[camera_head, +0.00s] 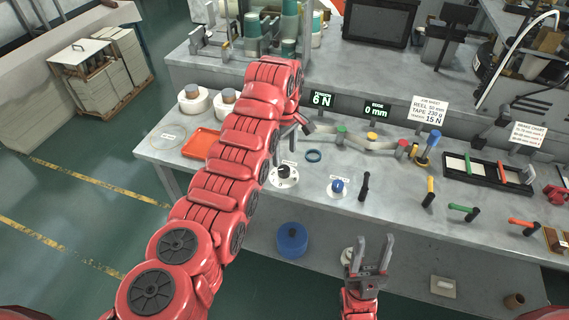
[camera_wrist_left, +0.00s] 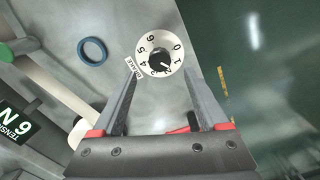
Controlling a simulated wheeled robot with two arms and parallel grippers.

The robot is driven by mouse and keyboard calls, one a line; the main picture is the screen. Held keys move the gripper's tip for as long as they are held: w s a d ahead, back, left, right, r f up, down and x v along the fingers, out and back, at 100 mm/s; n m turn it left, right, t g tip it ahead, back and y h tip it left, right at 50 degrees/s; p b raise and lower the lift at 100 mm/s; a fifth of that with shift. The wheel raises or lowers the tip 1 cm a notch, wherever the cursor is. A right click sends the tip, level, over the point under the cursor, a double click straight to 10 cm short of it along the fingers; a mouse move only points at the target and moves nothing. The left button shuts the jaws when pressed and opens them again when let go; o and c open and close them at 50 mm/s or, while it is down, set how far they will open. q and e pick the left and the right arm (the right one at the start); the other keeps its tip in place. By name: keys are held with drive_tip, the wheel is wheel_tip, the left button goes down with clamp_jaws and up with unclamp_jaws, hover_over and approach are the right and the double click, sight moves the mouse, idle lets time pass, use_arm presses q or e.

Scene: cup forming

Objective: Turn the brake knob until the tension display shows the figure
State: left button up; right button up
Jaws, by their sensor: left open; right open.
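The brake knob (camera_head: 283,172) is a black knob on a round white dial at the table's front edge. In the left wrist view the black knob (camera_wrist_left: 158,61) sits inside a ring of figures, beside a "BRAKE" label; its exact setting is hard to read. The tension display (camera_head: 321,99) reads 6 N, and the job sheet (camera_head: 428,110) gives 15 N. In the left wrist view my left gripper (camera_wrist_left: 163,80) is open, its fingers on either side of the dial's lower part; contact cannot be told. My right gripper (camera_head: 373,247) is open and empty in front of the table.
A blue knob (camera_head: 337,185) on a white base and a black handle (camera_head: 364,186) stand right of the dial. A blue ring (camera_head: 313,155) lies behind it. An orange tray (camera_head: 201,143) is at left. A brake chart (camera_head: 527,134) stands at right.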

sight(284, 169)
use_arm(q)
wheel_tip(284, 169, down, 7)
drive_tip(key=shift+r+p, duration=0.15)
drive_tip(key=shift+p, duration=0.45)
drive_tip(key=shift+c, duration=0.3)
clamp_jaws()
